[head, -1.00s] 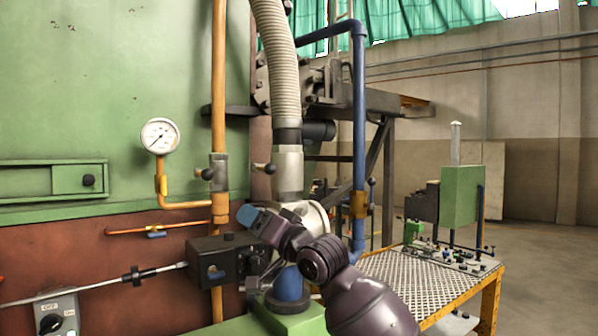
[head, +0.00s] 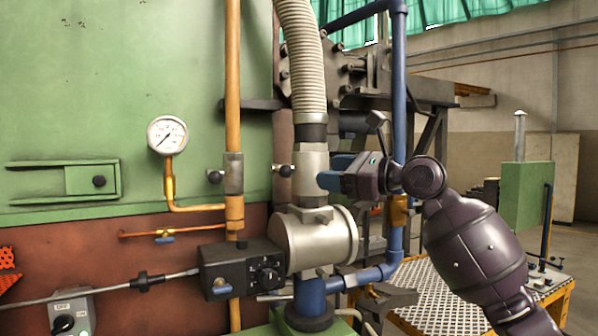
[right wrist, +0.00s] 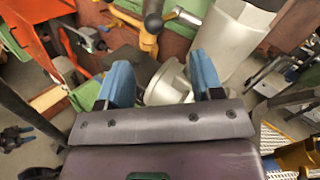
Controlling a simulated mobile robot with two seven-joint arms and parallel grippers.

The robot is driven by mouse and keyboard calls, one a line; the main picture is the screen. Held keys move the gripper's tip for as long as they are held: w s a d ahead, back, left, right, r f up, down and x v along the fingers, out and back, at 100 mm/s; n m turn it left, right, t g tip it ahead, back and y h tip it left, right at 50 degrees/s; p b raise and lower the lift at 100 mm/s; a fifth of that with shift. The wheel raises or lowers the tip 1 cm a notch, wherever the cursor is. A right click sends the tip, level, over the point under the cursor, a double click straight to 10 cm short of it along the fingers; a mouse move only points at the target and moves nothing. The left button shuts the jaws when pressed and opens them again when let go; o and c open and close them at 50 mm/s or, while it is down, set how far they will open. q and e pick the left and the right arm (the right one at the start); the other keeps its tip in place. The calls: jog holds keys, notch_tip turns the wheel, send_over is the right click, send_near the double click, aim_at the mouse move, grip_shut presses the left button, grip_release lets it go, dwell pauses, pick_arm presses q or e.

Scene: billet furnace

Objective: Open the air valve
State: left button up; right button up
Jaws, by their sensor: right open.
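A silver fitting (head: 311,165) stands under the ribbed hose, with a short black-knobbed lever (head: 284,170) sticking out to its left. This looks like a valve, but I see no label for air. The lever also shows in the right wrist view (right wrist: 170,17), beside a large silver cylinder.
A round silver burner body (head: 316,238) and a black control box (head: 240,270) sit below. An orange pipe (head: 233,100) with a valve and a pressure gauge (head: 167,135) stand at left. A yellow-edged table (head: 430,295) is at lower right.

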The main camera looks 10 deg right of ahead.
aim_at(286, 169)
jog(key=w+a+m, duration=0.1)
jog(key=w+a, duration=0.1)
jog(key=a, duration=0.1)
jog(key=w+a+p, duration=0.1)
jog(key=w+a, duration=0.1)
jog(key=a, duration=0.1)
jog(key=w+a+m+p, duration=0.1)
jog(key=w+a, duration=0.1)
jog(key=a, duration=0.1)
jog(key=shift+w+m, duration=0.2)
jog(key=shift+m, duration=0.1)
jog(key=shift+c, duration=0.2)
jog(key=shift+f, duration=0.15)
grip_shut()
